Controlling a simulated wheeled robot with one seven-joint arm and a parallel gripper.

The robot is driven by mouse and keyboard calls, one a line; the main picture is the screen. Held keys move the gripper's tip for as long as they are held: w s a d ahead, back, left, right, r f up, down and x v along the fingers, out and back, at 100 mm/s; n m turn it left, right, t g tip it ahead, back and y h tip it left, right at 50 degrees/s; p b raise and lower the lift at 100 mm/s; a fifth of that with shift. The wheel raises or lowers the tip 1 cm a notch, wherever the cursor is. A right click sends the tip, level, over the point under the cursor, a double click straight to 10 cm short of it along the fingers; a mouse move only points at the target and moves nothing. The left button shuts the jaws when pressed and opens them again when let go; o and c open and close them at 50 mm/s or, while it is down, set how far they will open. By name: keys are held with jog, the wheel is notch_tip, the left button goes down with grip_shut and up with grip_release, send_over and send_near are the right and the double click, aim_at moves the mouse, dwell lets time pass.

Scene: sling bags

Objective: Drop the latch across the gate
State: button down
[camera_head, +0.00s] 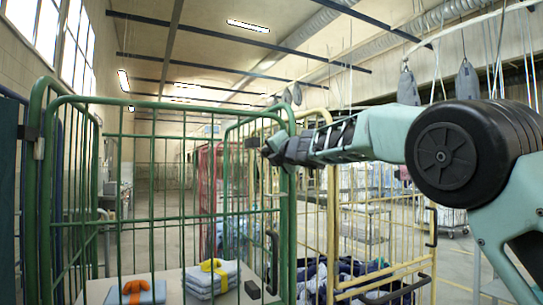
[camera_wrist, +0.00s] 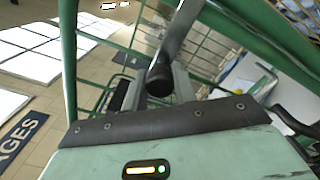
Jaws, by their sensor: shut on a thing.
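The green wire gate (camera_head: 165,104) of a roll cage stands upright across the left and middle of the head view. My gripper (camera_head: 268,151) is at its upper right corner, beside the green corner post. In the wrist view my gripper (camera_wrist: 155,92) is shut on the latch (camera_wrist: 176,45), a grey metal bar with a black round end, which lies between the fingers. The bar slants up and right from the fingers, close to the green tubes. In the head view the latch is mostly hidden by my gripper, and I cannot tell whether it crosses the gate.
Inside the green cage, folded blue cloths (camera_head: 212,278) and another folded pile (camera_head: 137,292) lie on a board. A yellow cage (camera_head: 333,215) with dark blue cloth stands right beside it. Grey sling bags (camera_head: 467,80) hang at upper right. Floor beyond is partly open.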

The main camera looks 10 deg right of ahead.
jog(key=shift+f, duration=0.2)
jog(key=c, duration=1.1)
grip_release()
jog(key=shift+r, duration=0.1)
jog(key=b+v, duration=0.7)
jog(key=v, duration=1)
jog(key=shift+s, duration=0.2)
